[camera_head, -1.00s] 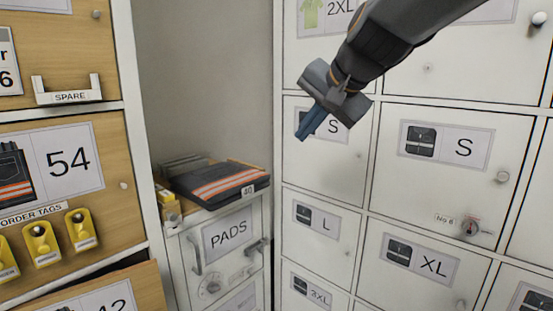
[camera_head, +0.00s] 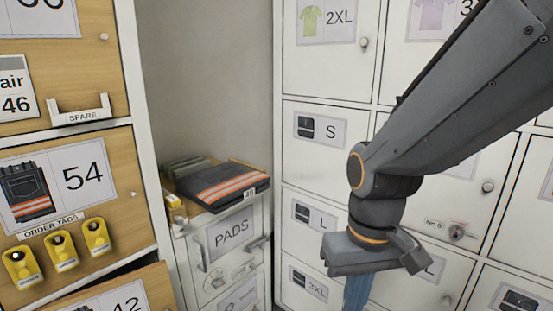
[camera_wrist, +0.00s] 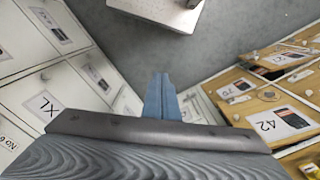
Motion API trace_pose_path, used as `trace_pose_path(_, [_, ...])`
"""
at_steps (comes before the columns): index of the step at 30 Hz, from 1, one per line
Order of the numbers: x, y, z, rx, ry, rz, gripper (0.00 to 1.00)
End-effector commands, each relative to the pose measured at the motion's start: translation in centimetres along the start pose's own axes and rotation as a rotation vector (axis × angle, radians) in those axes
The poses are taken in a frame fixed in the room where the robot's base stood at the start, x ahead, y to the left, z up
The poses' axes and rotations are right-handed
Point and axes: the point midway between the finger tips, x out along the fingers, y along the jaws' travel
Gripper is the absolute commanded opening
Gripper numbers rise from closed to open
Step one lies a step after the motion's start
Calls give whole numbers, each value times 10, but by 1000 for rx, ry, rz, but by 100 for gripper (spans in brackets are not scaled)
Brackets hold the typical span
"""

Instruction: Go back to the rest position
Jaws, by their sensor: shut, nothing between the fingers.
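My gripper (camera_head: 357,290) hangs pointing down in front of the white lockers at the right of the head view, its blue fingers partly cut off by the lower edge. In the wrist view my gripper (camera_wrist: 160,95) shows its blue fingers together, with nothing between them. It points toward the grey floor (camera_wrist: 235,50) and touches nothing that I can see.
White lockers (camera_head: 325,150) with size labels stand behind and beside my arm. A low PADS cabinet (camera_head: 233,255) carries folded dark workwear with orange stripes (camera_head: 225,187). Wooden drawers (camera_head: 105,150) with yellow order tags (camera_head: 60,250) stand at left; the drawer marked 42 juts out.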

Motion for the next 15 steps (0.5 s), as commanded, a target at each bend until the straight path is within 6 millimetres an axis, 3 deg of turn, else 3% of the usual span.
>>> trace_pose_path(1, [-15, 6, 3, 21, -3, 3, 0])
trace_pose_path(6, [-38, 25, 7, 78, -4, 15, 0])
trace_pose_path(15, [-64, 52, 14, 154, -5, 27, 0])
